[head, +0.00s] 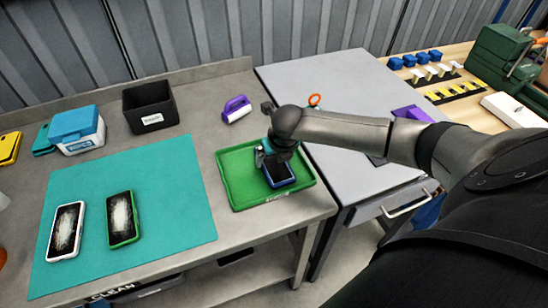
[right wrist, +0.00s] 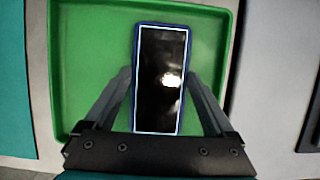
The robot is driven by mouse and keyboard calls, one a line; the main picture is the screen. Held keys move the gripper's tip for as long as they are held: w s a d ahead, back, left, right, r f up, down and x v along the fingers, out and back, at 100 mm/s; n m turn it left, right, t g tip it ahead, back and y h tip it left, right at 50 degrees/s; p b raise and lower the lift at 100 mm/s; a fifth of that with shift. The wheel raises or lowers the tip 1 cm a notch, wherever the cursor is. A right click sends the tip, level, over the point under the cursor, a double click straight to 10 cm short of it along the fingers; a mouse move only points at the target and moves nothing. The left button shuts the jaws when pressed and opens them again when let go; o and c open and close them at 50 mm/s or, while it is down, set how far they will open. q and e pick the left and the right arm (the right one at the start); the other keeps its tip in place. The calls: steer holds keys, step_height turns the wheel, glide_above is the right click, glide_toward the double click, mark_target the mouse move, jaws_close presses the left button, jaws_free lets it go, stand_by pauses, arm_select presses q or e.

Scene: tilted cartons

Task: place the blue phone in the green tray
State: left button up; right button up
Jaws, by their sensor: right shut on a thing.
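The blue phone (head: 281,179) has a dark screen and a blue case. In the head view it is within the outline of the green tray (head: 238,174), towards the front right. My right gripper (head: 277,167) is shut on it from above. In the right wrist view the phone (right wrist: 160,75) lies between the two fingers (right wrist: 158,88), with the green tray floor (right wrist: 90,60) around it. I cannot tell whether the phone touches the tray floor. My left gripper is not in view.
Left of the tray, a teal mat (head: 165,210) holds a white phone (head: 66,231) and a green phone (head: 122,218). Behind are a black bin (head: 150,108), a blue-and-white box (head: 78,130) and a purple-and-white object (head: 236,109). A grey cabinet (head: 330,80) stands at right.

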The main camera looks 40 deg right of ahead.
steer(key=o, duration=1.4)
steer(key=p+v, duration=0.2)
steer(key=v, duration=1)
